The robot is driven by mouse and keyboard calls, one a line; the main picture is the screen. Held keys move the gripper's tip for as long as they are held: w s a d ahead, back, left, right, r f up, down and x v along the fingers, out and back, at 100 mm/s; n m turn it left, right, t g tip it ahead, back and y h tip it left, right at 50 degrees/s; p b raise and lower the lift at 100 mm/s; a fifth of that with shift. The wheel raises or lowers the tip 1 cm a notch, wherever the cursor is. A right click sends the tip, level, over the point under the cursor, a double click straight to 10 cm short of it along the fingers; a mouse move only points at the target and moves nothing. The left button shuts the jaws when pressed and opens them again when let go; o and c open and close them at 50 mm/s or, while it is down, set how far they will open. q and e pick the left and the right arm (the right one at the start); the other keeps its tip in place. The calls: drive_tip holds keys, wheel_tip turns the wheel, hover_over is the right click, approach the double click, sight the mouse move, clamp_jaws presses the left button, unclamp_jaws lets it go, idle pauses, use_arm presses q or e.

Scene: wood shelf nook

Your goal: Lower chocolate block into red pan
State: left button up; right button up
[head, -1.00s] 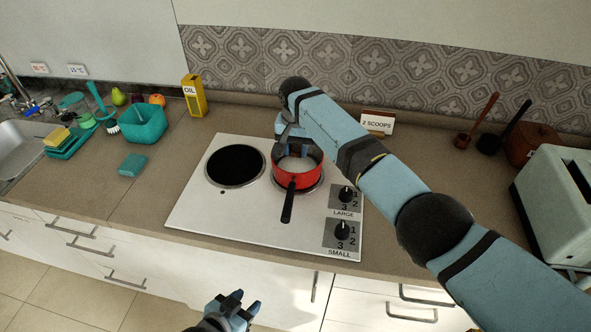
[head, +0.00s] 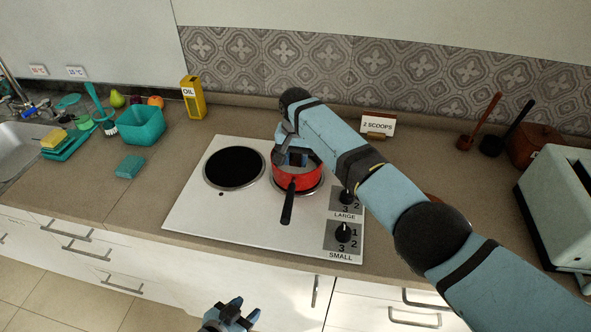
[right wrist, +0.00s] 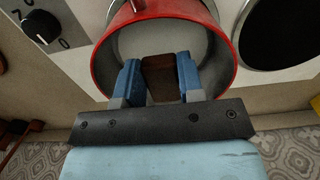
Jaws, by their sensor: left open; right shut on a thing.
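The red pan (head: 297,177) sits on the right burner of the white cooktop, its black handle toward the front. It also shows in the right wrist view (right wrist: 101,66). My right gripper (head: 292,158) is at the pan's mouth, over its back part. In the right wrist view its blue fingers are shut on the brown chocolate block (right wrist: 160,78), with the pan's pale inside beyond it. The head view does not show the block clearly. My left gripper (head: 232,314) is open and empty, low in front of the counter.
The cooktop (head: 215,216) has a bare black burner (head: 235,167) on the left and two knobs at the right. A yellow oil box (head: 193,98), a teal bin (head: 141,125) and a "2 scoops" sign (head: 378,124) stand behind. A toaster (head: 556,208) is at far right.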

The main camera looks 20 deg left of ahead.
drive_tip(key=shift+f+b, duration=2.3)
drive_tip(key=shift+f, duration=0.1)
idle(0.9)
drive_tip(key=o, duration=1)
